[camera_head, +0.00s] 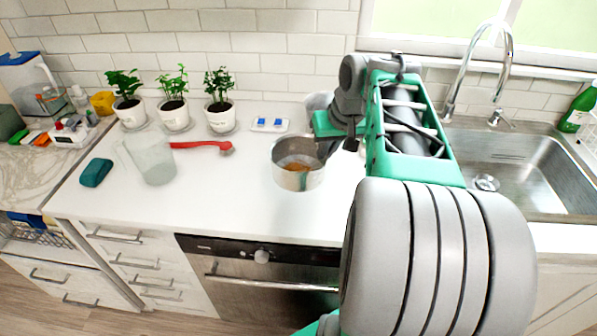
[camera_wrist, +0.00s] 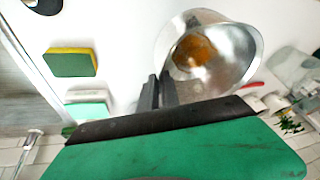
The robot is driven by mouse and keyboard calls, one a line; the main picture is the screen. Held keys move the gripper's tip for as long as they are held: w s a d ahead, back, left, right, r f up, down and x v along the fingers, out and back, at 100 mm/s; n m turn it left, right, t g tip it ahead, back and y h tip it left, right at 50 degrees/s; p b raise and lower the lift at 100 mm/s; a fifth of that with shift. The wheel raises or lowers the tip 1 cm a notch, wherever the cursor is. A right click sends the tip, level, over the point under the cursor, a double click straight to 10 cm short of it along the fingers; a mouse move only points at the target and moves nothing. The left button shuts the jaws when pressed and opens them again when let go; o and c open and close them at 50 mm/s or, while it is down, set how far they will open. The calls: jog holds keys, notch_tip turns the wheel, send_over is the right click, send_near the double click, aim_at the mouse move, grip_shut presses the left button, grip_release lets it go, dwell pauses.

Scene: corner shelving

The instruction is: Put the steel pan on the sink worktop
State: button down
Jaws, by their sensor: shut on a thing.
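The steel pan (camera_head: 298,163) is at the middle of the white worktop (camera_head: 235,190), left of my arm. It is upright or nearly so, with something orange-brown inside. I cannot tell whether its base touches the worktop. In the wrist view the pan (camera_wrist: 238,72) lies just beyond my gripper (camera_wrist: 160,88). My gripper's dark fingers are closed on the pan at its near side. The exact grip point, at handle or rim, is hidden. The worktop runs right to the steel sink (camera_head: 535,175), partly behind my arm.
Three potted plants (camera_head: 174,115) stand along the tiled wall. A clear jug (camera_head: 152,158), a red-handled brush (camera_head: 200,145) and a teal block (camera_head: 96,172) are on the left. A curved tap (camera_head: 465,75) rises behind the sink. A yellow-green sponge (camera_wrist: 70,62) lies near my gripper.

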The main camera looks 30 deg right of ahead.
aim_at(305, 155)
jog(key=w+f, duration=0.2)
jog(key=w+a+f, duration=0.1)
jog(key=w+f, duration=0.1)
jog(key=w+a+f, duration=0.1)
jog(key=w+f, duration=0.1)
jog(key=shift+w+f+p, duration=0.15)
jog(key=shift+w+p, duration=0.05)
jog(key=shift+p, duration=0.2)
notch_tip(305, 155, down, 3)
jog(key=shift+w+a+r+p, duration=0.1)
jog(key=shift+w+p, duration=0.05)
jog(key=shift+p, duration=0.3)
jog(key=shift+f, duration=0.3)
jog(key=shift+f, duration=0.1)
